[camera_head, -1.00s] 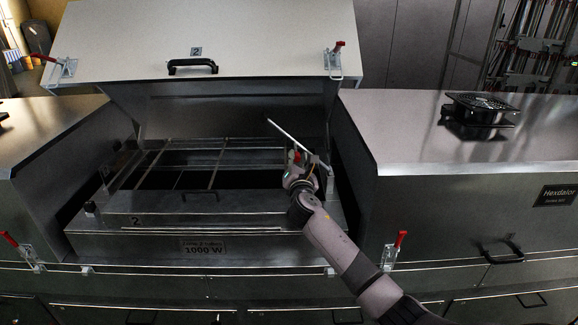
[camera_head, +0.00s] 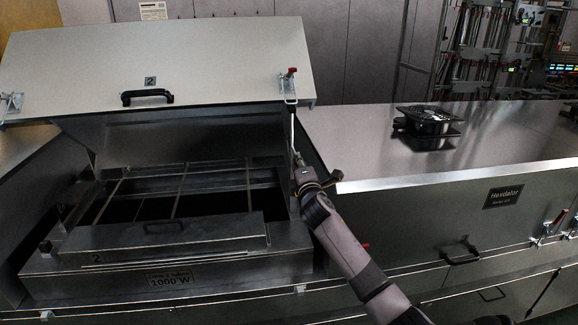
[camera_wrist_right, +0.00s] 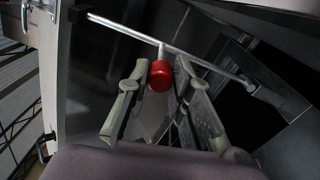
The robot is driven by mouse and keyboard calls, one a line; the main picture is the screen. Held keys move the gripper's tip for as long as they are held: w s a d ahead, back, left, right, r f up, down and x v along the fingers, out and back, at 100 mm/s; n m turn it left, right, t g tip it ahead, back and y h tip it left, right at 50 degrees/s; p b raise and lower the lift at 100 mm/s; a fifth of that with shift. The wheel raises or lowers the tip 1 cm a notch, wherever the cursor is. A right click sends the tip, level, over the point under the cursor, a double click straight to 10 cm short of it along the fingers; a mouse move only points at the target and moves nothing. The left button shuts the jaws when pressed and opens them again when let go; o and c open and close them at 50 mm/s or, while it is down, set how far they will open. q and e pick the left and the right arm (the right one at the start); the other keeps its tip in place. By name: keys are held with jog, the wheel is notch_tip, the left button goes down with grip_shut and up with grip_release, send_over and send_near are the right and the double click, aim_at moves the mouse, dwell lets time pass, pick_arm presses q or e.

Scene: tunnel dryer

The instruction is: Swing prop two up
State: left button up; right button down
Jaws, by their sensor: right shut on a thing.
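Lid two (camera_head: 190,60) is raised, with a "2" label and a black handle (camera_head: 147,96). Prop two is a thin metal rod (camera_head: 293,128) at the right side of the opening, standing nearly upright below the lid's right edge. In the right wrist view the rod (camera_wrist_right: 205,62) runs diagonally, with a red knob (camera_wrist_right: 160,76) on a short stem. My right gripper (camera_head: 299,165) is at the rod's lower part, its fingers (camera_wrist_right: 155,95) shut on the red knob. I cannot tell whether the rod's upper end touches the lid. My left gripper is out of view.
The open bay holds a frame of bars (camera_head: 175,195) and a front heater box (camera_head: 170,236) marked 1000 W. A closed cover (camera_head: 350,140) to the right carries a black fan unit (camera_head: 428,122). A red-handled latch (camera_head: 289,84) sits on the lid's right edge.

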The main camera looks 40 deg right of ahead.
jog(key=shift+s+d+m, duration=0.25)
jog(key=shift+d+m, duration=0.15)
jog(key=shift+d, duration=0.05)
jog(key=c, duration=1.4)
grip_release()
jog(key=shift+s+d, duration=0.1)
jog(key=shift+d, duration=0.05)
jog(key=v, duration=1.2)
jog(key=shift+f, duration=0.1)
